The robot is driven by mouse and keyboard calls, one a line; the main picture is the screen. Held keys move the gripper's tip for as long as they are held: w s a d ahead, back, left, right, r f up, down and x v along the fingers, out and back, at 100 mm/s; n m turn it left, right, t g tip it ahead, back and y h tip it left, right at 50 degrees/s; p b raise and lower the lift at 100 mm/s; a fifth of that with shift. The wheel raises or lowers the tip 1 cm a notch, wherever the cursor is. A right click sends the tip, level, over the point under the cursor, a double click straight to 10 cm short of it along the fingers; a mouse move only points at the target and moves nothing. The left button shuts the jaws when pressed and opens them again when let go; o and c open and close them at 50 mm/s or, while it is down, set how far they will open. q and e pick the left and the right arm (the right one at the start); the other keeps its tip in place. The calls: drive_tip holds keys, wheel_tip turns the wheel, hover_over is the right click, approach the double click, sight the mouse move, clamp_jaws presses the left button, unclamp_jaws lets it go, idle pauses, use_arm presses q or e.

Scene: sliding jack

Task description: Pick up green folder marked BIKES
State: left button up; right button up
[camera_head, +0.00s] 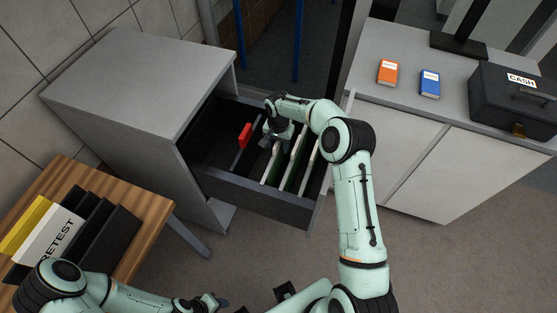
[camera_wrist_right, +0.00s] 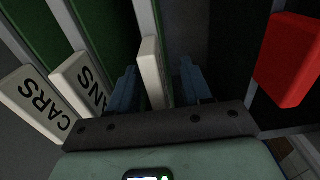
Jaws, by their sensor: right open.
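Several green folders with white tabs stand in the open drawer (camera_head: 255,194). In the right wrist view one tab reads CARS (camera_wrist_right: 40,104) and another shows ANS (camera_wrist_right: 80,84). A third white tab (camera_wrist_right: 152,72) stands between the two fingers of my right gripper (camera_wrist_right: 158,88); its label is not visible, so I cannot read BIKES anywhere. The right gripper (camera_head: 269,143) is open, down in the drawer at the leftmost of these folders (camera_head: 271,164). My left gripper (camera_head: 207,302) is low at the bottom edge, and its jaws are not clear.
A red tab (camera_wrist_right: 290,58) stands right of the gripper in the wrist view. The grey cabinet (camera_head: 140,80) encloses the drawer. A wooden table (camera_head: 150,205) with binders is at left. A counter (camera_head: 390,105) with two books and a cash box is at right.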

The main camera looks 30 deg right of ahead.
clamp_jaws()
